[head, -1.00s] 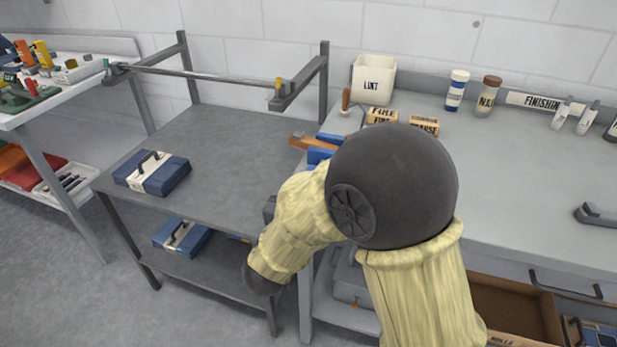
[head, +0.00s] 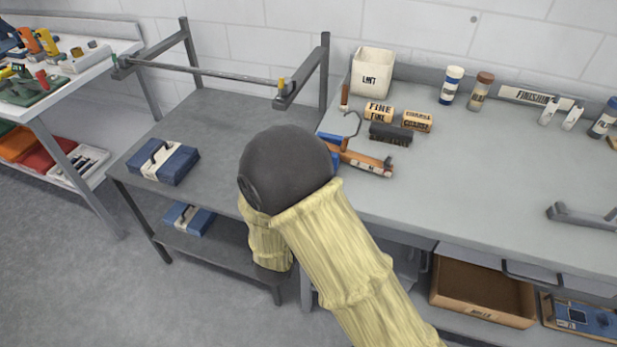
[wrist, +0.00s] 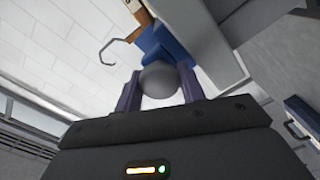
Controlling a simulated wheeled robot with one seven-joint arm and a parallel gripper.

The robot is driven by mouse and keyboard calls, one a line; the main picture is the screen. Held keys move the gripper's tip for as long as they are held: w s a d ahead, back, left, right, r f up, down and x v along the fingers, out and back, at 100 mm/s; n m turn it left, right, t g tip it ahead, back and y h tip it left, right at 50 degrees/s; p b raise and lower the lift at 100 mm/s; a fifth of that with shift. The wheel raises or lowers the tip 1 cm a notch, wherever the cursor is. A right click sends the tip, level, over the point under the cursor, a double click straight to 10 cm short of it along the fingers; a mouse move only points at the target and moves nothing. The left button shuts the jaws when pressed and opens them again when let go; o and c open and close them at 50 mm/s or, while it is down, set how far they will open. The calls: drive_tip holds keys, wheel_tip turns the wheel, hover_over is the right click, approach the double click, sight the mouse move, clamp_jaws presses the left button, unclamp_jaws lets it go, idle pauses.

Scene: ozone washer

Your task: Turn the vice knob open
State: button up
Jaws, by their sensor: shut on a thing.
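The vice knob (wrist: 159,77) is a grey ball in the middle of the wrist view. My gripper (wrist: 158,86) is shut on it, with one dark finger on each side. Behind the knob is the blue vice (wrist: 168,43). In the head view, part of the blue vice (head: 328,137) shows at the left edge of the grey workbench, beside a wooden piece (head: 362,159). My arm's dark round joint and yellow sleeve hide the knob and my gripper in the head view.
A thin curved hook (wrist: 110,52) rises near the vice. On the workbench (head: 450,185) stand a white LINT bin (head: 372,75), a dark brush (head: 390,134) and labelled blocks (head: 378,111). A grey shelf cart (head: 225,115) with a blue case (head: 163,163) is at left.

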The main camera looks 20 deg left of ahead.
drive_tip(key=n+p, duration=0.3)
drive_tip(key=p, duration=0.1)
drive_tip(key=shift+r+n, duration=0.15)
drive_tip(key=shift+n, duration=0.25)
drive_tip(key=n+p, duration=0.3)
drive_tip(key=shift+n, duration=0.3)
drive_tip(key=n+p, duration=0.4)
drive_tip(key=n, duration=0.2)
drive_tip(key=shift+f+p, duration=0.2)
drive_tip(key=shift+p, duration=0.2)
drive_tip(key=n+p, duration=0.2)
drive_tip(key=n, duration=0.4)
drive_tip(key=shift+f+n, duration=0.1)
drive_tip(key=shift+n, duration=0.2)
drive_tip(key=n+p, duration=0.1)
drive_tip(key=n, duration=0.5)
drive_tip(key=shift+d+f, duration=0.1)
drive_tip(key=shift+d, duration=0.05)
drive_tip(key=shift+n, duration=0.3)
drive_tip(key=o, duration=0.9)
